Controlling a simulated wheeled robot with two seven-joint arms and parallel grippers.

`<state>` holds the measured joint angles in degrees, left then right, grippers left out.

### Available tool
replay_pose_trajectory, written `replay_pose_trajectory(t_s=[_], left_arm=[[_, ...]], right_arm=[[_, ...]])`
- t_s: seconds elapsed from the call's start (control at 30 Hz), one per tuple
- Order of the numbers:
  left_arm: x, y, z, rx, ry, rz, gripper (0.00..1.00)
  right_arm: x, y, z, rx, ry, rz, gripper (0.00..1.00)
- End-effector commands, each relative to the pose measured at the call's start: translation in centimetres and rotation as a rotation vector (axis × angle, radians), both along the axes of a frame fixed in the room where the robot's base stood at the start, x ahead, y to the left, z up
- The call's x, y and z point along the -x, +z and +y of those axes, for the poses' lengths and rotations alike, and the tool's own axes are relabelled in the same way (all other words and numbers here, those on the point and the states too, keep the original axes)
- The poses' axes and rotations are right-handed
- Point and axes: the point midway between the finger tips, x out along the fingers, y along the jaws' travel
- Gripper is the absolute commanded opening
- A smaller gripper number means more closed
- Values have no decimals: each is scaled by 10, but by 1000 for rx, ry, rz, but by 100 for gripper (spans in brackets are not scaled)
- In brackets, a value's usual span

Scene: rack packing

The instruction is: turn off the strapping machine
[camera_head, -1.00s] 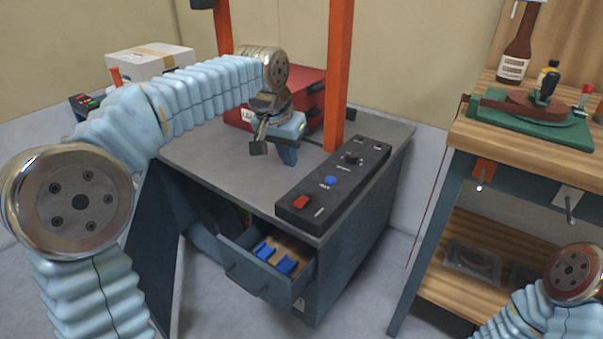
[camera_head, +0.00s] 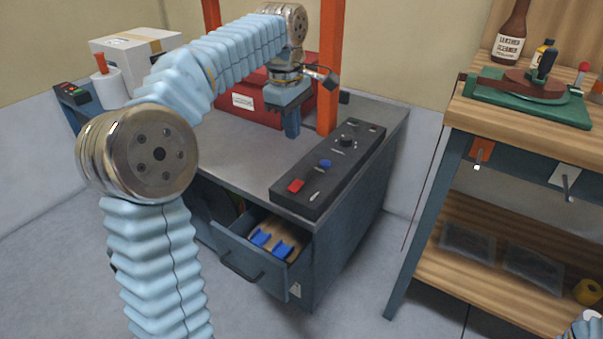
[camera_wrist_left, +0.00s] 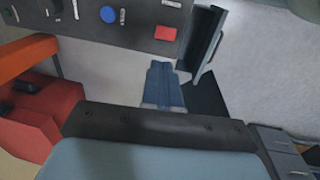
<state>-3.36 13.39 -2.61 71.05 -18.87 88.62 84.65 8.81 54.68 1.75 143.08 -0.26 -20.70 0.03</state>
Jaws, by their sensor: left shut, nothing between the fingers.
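The strapping machine is a grey cabinet (camera_head: 240,160) with an orange arch (camera_head: 330,80). Its black control panel (camera_head: 322,178) runs along the right edge of the top. The panel has a red switch (camera_head: 296,186) at its near end, a blue button (camera_head: 325,163) and a black knob (camera_head: 347,141). The red switch (camera_wrist_left: 165,33) and blue button (camera_wrist_left: 107,14) also show in the left wrist view. My left gripper (camera_head: 292,131) is shut and empty, pointing down above the top, left of the panel and apart from it. My right gripper is out of view.
A red case (camera_head: 258,105) sits on the machine top behind my left gripper. An open drawer (camera_head: 250,262) with blue parts juts out at the front. A wooden workbench (camera_head: 460,115) with a green tool stands at the right. Bare floor lies between.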

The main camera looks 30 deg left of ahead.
Motion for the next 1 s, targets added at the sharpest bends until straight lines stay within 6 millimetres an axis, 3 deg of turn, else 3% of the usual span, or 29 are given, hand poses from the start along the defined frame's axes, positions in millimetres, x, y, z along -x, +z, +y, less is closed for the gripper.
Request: replay_pose_trajectory(t_s=[0.27, 0.7, 1.0], left_arm=[[-2, -16, 0, 0, -2, 2, 0], [-12, -105, -1, -1, -4, 4, 0], [-17, -136, -2, 0, -4, 0, 0]], right_arm=[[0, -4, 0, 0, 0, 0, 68], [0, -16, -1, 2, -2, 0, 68], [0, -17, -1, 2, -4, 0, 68]])
